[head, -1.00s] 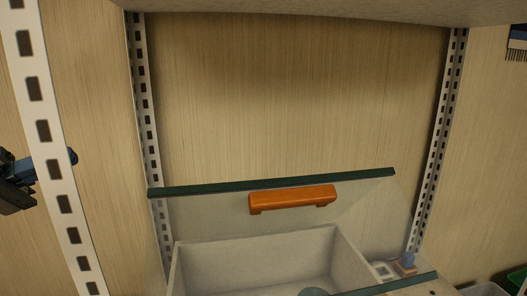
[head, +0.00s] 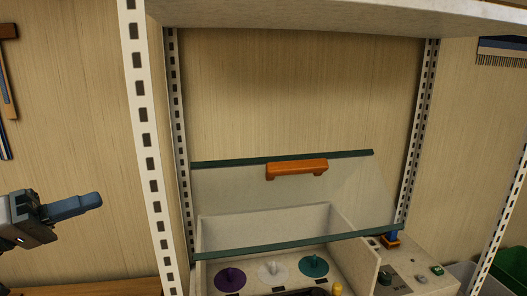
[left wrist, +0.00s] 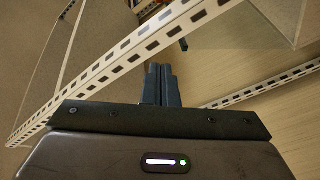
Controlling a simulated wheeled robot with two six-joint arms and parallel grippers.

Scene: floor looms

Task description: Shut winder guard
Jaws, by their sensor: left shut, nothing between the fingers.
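The winder guard (head: 240,184) is a clear panel with dark green edge strips, standing raised and tilted back over the winder box. An orange handle (head: 297,168) sits near its upper edge. Below it, the pale winder box (head: 210,225) is open at the front, with purple, white and teal discs inside. My left gripper (head: 98,200) is shut and empty, left of the white slotted post and well apart from the guard. Its closed fingers also show in the left wrist view (left wrist: 161,84). My right gripper is not in view.
A white slotted post (head: 145,130) stands between my left gripper and the guard. A shelf (head: 340,14) overhangs the winder. A control panel (head: 400,282) with knobs is at the right, with bins (head: 508,282) beyond it.

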